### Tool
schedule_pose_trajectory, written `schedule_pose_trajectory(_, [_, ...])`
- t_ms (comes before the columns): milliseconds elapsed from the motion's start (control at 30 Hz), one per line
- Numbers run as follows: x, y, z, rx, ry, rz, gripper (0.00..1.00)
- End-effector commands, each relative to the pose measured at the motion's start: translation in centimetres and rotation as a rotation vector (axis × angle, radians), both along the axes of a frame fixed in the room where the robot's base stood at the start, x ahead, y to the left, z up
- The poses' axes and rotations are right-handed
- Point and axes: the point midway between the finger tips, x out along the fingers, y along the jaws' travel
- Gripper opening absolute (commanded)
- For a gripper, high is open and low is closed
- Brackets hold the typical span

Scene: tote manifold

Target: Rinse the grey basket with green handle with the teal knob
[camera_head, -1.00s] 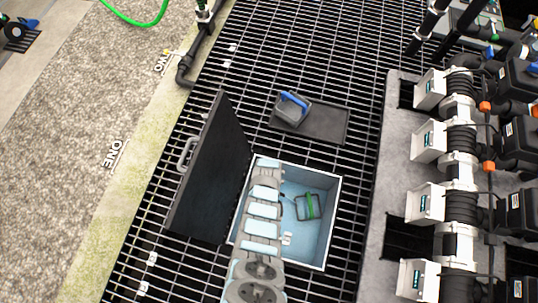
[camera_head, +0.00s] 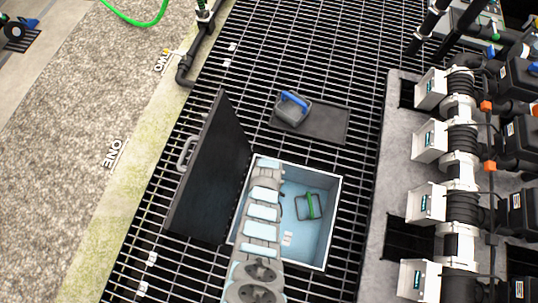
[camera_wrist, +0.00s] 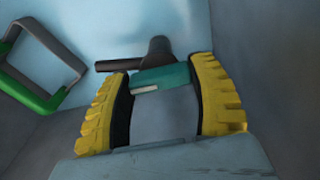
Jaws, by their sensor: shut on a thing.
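The grey basket with green handle (camera_head: 311,206) sits inside the open light-blue tote (camera_head: 335,185), near its right side in the head view. In the wrist view the basket (camera_wrist: 38,68) is at the left, apart from my gripper. My gripper (camera_wrist: 163,82) has yellow ridged fingers that are shut on the teal knob (camera_wrist: 160,76). A dark stem and a side bar show just beyond the knob. In the head view my arm reaches down into the tote and hides the gripper and the knob.
The tote's dark lid (camera_head: 210,170) stands open at the left. A grey basket with blue handle (camera_head: 292,108) is on a dark plate (camera_head: 325,122) on the grating behind the tote. A row of pipes and valves (camera_head: 455,140) lines the right.

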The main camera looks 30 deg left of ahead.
Motion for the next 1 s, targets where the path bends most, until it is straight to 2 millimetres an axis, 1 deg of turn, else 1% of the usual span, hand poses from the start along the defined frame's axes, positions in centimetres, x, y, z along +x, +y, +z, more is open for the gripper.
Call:
schedule_pose_trajectory(500, [-0.05,-0.03,-0.07,0.0,0.001,-0.021,0.25])
schedule_pose_trajectory(533, [-0.05,-0.03,-0.07,0.0,0.001,-0.021,0.64])
schedule_pose_trajectory(567, [-0.05,-0.03,-0.07,0.0,0.001,-0.021,0.72])
schedule_pose_trajectory(600, [-0.04,-0.03,-0.06,0.0,0.001,-0.021,0.84])
schedule_pose_trajectory(633, [-0.04,-0.03,-0.05,0.0,0.001,-0.021,0.89])
schedule_pose_trajectory(1000, [-0.01,0.0,0.06,0.0,0.0,-0.02,0.89])
